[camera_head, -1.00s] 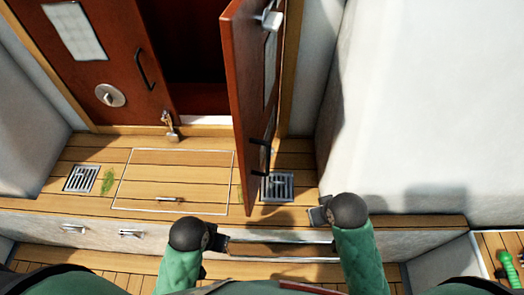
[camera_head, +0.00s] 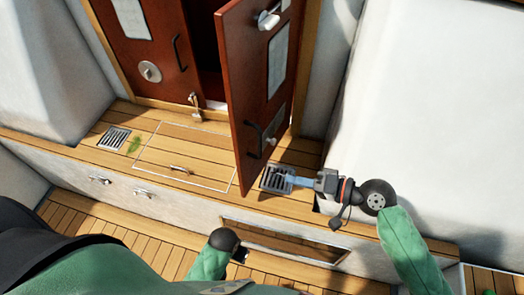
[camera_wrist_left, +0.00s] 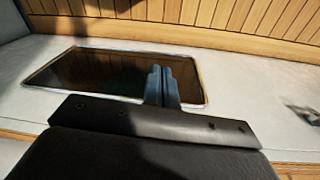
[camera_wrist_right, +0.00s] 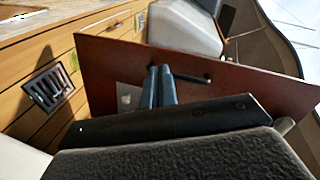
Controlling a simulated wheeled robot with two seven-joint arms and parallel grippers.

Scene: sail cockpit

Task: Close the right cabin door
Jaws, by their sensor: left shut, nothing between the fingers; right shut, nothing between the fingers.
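The right cabin door (camera_head: 250,75), a red-brown panel with a window pane and a black handle, stands ajar, with a dark gap to its left. In the right wrist view the door (camera_wrist_right: 230,85) spreads across the middle. My right gripper (camera_head: 292,179) is shut and empty, beside the lower part of the door on its right; its fingers (camera_wrist_right: 160,80) overlap the door in the right wrist view. I cannot tell whether they touch it. My left gripper (camera_head: 243,258) is low by the front of the step; its fingers (camera_wrist_left: 163,82) are shut and empty.
The left cabin door (camera_head: 140,50) is at the left, with a metal latch (camera_head: 195,105) beside the gap. Two floor grates (camera_head: 114,138) (camera_head: 277,179) and a hatch (camera_head: 185,157) lie in the planked step. A white wall (camera_head: 420,110) bounds the right side.

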